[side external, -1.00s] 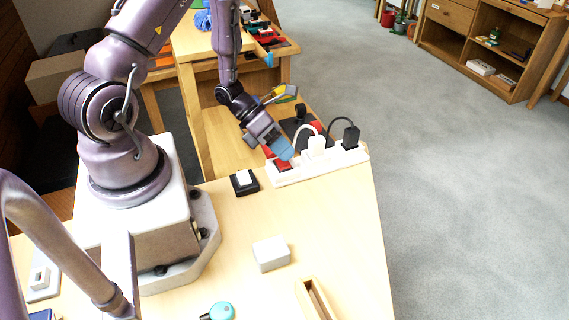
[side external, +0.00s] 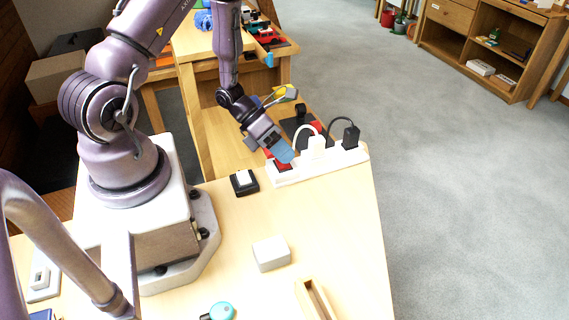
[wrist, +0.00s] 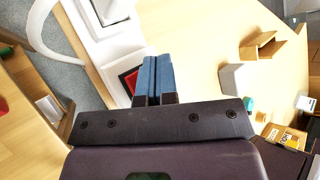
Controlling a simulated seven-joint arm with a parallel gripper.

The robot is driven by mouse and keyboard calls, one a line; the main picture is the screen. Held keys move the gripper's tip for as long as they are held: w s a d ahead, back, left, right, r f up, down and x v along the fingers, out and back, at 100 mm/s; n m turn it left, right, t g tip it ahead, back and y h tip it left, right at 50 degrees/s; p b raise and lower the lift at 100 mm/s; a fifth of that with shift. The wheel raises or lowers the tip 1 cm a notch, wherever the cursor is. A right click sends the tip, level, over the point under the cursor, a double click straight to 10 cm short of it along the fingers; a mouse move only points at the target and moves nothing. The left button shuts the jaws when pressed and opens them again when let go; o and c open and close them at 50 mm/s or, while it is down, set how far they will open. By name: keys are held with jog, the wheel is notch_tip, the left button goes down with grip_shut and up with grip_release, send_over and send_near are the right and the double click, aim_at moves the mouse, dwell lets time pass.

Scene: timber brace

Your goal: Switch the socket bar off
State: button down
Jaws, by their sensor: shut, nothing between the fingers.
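The white socket bar (side external: 331,162) lies along the far edge of the table, with a white plug (side external: 314,146) and a black plug (side external: 351,137) in it. Its red rocker switch (side external: 283,164) is at the bar's left end and also shows in the wrist view (wrist: 129,80), set in a dark frame. My gripper (side external: 284,153) is shut and empty, with its blue fingertips (wrist: 152,72) together, right at the switch. The fingers cover part of the switch, and I cannot tell whether they touch it or which way it is tilted.
A black box with a white rocker (side external: 244,182) stands left of the bar. A pale grey block (side external: 271,253), a wooden tray (side external: 315,299) and a turquoise round object (side external: 221,311) lie nearer the front. The table between them is clear.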

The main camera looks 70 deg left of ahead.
jog(key=shift+r, duration=0.1)
jog(key=shift+a+r, duration=0.1)
jog(key=shift+r, duration=0.55)
jog(key=shift+r, duration=0.1)
jog(key=shift+a+r, duration=0.2)
jog(key=shift+r, duration=1)
jog(key=shift+a+r, duration=0.15)
jog(key=shift+r, duration=1.05)
